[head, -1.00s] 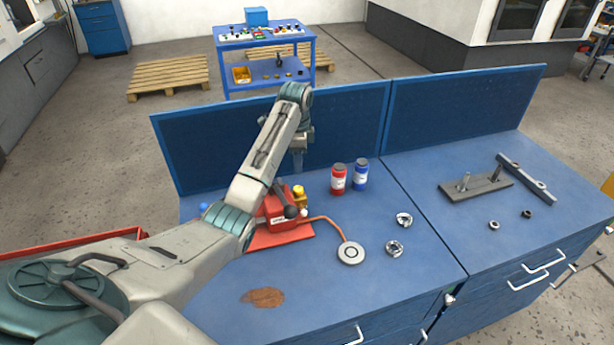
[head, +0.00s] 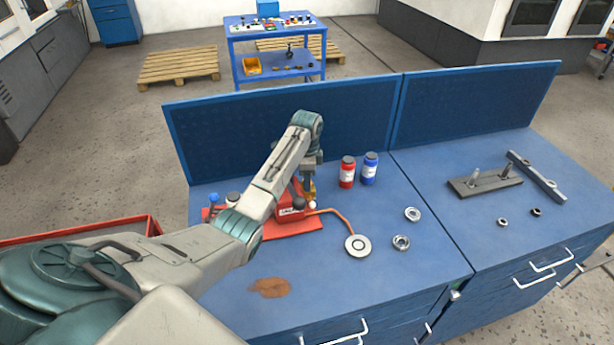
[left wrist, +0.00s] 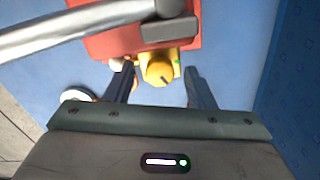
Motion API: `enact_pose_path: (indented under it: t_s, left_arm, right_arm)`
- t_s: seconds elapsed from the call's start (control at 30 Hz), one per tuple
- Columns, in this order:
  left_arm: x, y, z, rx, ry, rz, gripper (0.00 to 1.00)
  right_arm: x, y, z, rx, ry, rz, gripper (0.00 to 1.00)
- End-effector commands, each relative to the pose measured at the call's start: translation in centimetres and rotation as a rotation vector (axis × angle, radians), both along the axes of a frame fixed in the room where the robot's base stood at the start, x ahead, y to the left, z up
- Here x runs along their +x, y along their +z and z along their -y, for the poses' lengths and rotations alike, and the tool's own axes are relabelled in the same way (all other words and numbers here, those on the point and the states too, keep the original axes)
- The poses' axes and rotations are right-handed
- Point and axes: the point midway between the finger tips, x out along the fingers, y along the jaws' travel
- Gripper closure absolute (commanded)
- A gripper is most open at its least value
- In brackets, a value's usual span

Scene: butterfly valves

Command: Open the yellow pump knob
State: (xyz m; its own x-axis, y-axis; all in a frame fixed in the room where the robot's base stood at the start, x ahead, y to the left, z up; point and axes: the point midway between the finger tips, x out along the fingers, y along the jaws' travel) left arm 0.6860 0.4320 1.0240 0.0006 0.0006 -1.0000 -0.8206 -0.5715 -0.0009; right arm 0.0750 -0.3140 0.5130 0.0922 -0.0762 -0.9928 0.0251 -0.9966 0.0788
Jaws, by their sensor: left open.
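The red pump (head: 290,222) stands on the blue workbench, partly hidden behind my left arm in the head view. It also shows at the top of the left wrist view (left wrist: 110,45). Its yellow knob (left wrist: 160,72) shows in the left wrist view, between and just beyond the tips of my left gripper (left wrist: 158,80). The gripper is open, with one finger on each side of the knob and a gap to each. In the head view the left gripper (head: 309,190) points down at the pump, and the knob is largely hidden by it. My right gripper is not in view.
A red bottle (head: 347,172) and a blue bottle (head: 369,168) stand right of the gripper. An orange hose leads to a round grey disc (head: 357,245). Metal rings (head: 401,242) lie farther right. A blue panel (head: 285,130) rises behind the bench.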

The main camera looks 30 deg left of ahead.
Motion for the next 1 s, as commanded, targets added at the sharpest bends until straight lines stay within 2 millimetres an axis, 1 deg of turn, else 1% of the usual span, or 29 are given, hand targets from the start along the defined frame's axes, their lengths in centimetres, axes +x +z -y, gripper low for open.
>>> enact_pose_path:
  t_s: [0.07, 0.17, 0.2, 0.3, 0.53, 0.67, 0.83, 1.0]
  left_arm:
    - [-0.01, -0.01, 0.01, 0.0, 0.0, 0.0, 0.51]
    - [-0.01, 0.0, 0.01, 0.0, 0.0, 0.0, 0.68]
    - [-0.01, 0.0, 0.01, 0.0, 0.0, 0.0, 0.76]
    - [-0.01, 0.02, 0.01, 0.0, 0.0, 0.0, 0.95]
    - [-0.01, 0.05, -0.01, 0.0, 0.013, 0.0, 0.95]
    - [0.0, 0.07, -0.01, 0.0, 0.053, 0.0, 0.95]
    - [0.01, 0.09, -0.02, 0.0, 0.152, 0.0, 0.95]
    - [0.02, 0.11, -0.03, 0.0, 0.293, 0.001, 0.95]
  right_arm:
    - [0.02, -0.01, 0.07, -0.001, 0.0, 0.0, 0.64]
    - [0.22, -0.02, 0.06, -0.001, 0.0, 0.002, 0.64]
    - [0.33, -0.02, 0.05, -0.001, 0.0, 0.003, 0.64]
    - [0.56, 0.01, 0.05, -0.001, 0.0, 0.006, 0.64]
    - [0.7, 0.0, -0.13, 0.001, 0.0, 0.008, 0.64]
    - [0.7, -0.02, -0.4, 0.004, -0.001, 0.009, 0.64]
    - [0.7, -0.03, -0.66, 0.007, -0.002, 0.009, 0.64]
    - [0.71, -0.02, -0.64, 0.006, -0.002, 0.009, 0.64]
